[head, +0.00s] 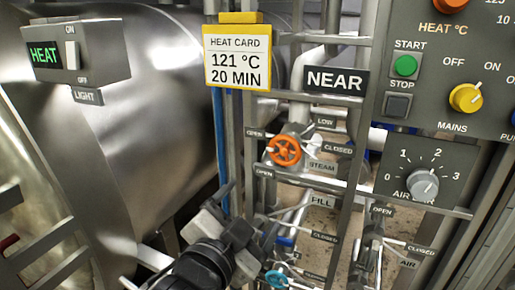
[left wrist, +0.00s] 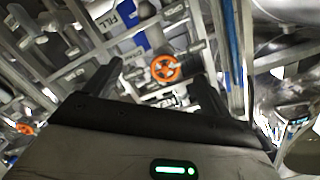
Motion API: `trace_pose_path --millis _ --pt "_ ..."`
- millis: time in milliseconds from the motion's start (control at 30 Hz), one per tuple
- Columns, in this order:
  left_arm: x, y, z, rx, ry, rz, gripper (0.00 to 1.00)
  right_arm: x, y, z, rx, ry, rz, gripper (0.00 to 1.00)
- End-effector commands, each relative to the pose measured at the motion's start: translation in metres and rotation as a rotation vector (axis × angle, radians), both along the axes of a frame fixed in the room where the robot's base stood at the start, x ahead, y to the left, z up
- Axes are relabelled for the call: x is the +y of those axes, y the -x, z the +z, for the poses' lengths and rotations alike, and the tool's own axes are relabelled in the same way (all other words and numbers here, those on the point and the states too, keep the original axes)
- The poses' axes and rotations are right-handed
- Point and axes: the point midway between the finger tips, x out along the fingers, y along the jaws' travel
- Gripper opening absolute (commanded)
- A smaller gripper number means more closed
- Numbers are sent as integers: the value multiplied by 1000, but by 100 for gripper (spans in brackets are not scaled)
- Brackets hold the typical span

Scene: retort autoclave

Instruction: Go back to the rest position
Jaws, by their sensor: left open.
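My left gripper (head: 228,212) is in the lower middle of the head view, in front of the pipe rack and below the orange steam handwheel (head: 284,151). Its fingers (left wrist: 156,80) stand apart in the left wrist view, with nothing between them. The orange handwheel (left wrist: 165,68) shows beyond the fingers there, apart from them. My right gripper is in neither view.
The steel autoclave (head: 150,120) with the HEAT box (head: 75,52) fills the left. The yellow-framed heat card (head: 237,57) hangs above. The control panel (head: 450,75) stands at right. Pipes, valve levers and a blue handwheel (head: 276,279) crowd close around my gripper.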

Motion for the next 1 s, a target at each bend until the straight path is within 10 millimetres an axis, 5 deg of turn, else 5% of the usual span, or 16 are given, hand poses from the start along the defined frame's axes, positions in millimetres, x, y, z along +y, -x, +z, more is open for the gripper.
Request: trace_pose_path --millis 33,200,433,667,1000 --pt "9 1 -37 87 33 19 83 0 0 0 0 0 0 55" --pt "48 26 -157 357 193 115 83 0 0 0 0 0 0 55" --pt "105 102 -281 630 364 285 83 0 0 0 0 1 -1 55" --pt "134 152 -327 736 439 384 83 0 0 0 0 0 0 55" --pt "137 155 -331 742 445 392 83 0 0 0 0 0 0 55"
